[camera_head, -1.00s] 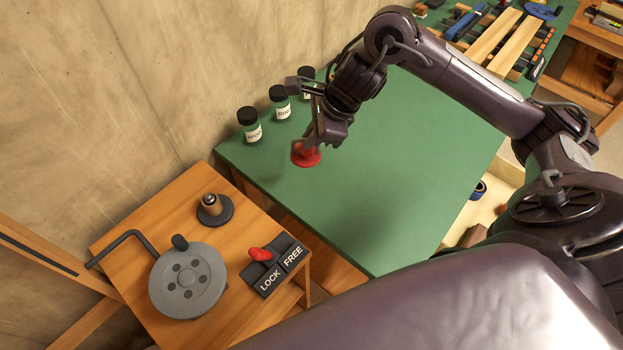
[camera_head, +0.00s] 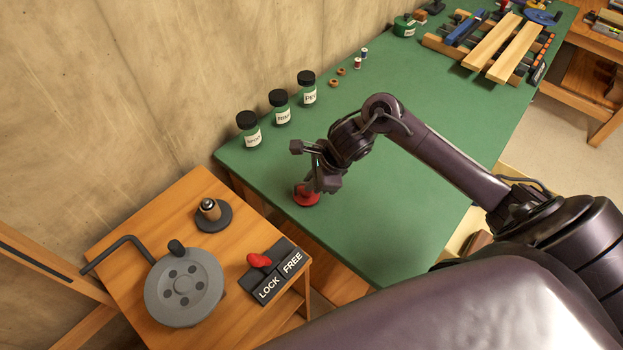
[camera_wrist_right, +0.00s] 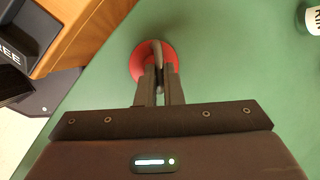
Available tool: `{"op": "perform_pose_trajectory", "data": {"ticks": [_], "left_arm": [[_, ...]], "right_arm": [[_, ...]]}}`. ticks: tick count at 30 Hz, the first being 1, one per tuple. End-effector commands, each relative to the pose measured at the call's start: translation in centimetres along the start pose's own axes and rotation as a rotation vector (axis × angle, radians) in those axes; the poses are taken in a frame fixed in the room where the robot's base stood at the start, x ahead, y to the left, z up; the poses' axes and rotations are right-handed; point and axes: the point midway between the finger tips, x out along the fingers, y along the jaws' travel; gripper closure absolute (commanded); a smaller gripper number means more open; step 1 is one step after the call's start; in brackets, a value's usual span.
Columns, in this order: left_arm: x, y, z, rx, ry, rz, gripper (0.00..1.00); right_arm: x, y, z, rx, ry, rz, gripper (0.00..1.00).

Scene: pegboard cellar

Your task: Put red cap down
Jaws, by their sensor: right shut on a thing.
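The red cap (camera_head: 307,196) is at the near left part of the green table top (camera_head: 400,215), close to its left edge. My right gripper (camera_head: 312,187) is shut on the cap from above. In the right wrist view the round red cap (camera_wrist_right: 143,52) shows beyond the fingers of the gripper (camera_wrist_right: 160,85), which hide part of it. The cap is at or very near the table surface; I cannot tell whether it touches. My left gripper is not in view.
Several dark-lidded jars, such as this one (camera_head: 249,129), stand along the wall. A lower wooden stand (camera_head: 140,215) at left bears a grey crank wheel (camera_head: 184,287), a dark post (camera_head: 212,212) and a red lever (camera_head: 259,260) by LOCK and FREE labels. The table's middle is clear.

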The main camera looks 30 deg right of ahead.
Motion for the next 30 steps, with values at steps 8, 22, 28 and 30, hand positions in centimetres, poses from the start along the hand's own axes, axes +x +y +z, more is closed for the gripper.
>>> {"op": "perform_pose_trajectory", "data": {"ticks": [8, 22, 28, 30], "left_arm": [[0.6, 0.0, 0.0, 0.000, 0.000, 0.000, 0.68], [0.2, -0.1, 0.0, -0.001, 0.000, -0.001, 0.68], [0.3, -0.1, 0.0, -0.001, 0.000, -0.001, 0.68], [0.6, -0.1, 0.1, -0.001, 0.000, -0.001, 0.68]], "right_arm": [[0.4, 0.1, -0.1, 0.000, 0.000, -0.001, 1.00], [0.1, 0.0, 0.0, 0.000, -0.001, 0.000, 0.71], [-1.8, -0.2, 0.0, -0.005, 0.000, -0.006, 0.71], [-3.2, -0.2, 0.0, -0.006, 0.001, -0.006, 0.71]]}}
